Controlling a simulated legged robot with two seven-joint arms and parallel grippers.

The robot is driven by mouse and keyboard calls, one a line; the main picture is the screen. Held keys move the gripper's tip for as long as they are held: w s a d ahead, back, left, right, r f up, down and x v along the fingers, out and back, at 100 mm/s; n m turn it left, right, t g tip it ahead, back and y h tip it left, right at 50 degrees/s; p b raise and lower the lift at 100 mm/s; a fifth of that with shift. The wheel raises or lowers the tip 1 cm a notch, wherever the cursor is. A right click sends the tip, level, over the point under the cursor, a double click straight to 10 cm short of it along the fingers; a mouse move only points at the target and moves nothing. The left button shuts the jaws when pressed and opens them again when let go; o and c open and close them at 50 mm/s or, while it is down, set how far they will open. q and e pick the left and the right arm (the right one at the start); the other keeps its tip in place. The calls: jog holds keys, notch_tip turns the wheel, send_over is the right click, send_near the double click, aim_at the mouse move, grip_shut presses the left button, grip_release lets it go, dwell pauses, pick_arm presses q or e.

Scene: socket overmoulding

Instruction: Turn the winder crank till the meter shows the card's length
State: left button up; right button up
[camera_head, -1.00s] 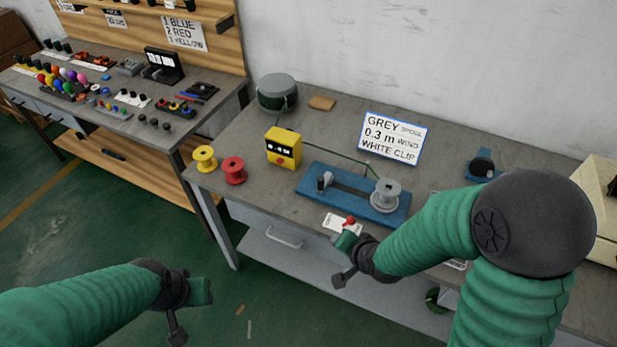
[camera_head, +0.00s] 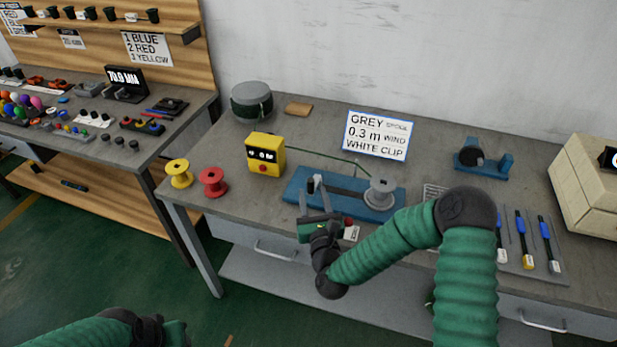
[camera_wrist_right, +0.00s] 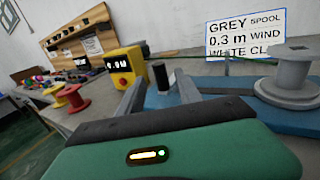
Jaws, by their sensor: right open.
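The blue winder (camera_head: 297,187) stands on the bench with a grey spool (camera_head: 380,192) on its right. Its crank's dark upright handle (camera_head: 318,184) is on the left. In the right wrist view the handle (camera_wrist_right: 160,78) stands between and beyond the fingers of my right gripper (camera_wrist_right: 160,90). That gripper (camera_head: 316,196) is open, in front of the winder; contact cannot be told. The yellow meter (camera_head: 265,155) is left of the winder; its display (camera_wrist_right: 118,65) seems to read 0.0 M. The card (camera_head: 376,135) says grey spool, 0.3 m wind, white clip. My left gripper (camera_head: 172,332) is low at left, partly cut off.
A green cord (camera_head: 318,157) runs from the meter toward the winder. Yellow (camera_head: 179,173) and red (camera_head: 212,182) spools stand at the bench's left end. A grey drum (camera_head: 252,101) stands behind. Pens (camera_head: 535,243) and a beige cabinet (camera_head: 590,185) are at the right.

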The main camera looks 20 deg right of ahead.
jog(key=w, duration=0.4)
jog(key=w+d, duration=0.1)
jog(key=w, duration=0.2)
jog(key=shift+w+d, duration=0.2)
jog(key=shift+w, duration=0.2)
jog(key=shift+a, duration=0.1)
jog(key=shift+a, duration=0.1)
jog(key=c, duration=0.4)
grip_shut()
jog(key=shift+f, duration=0.1)
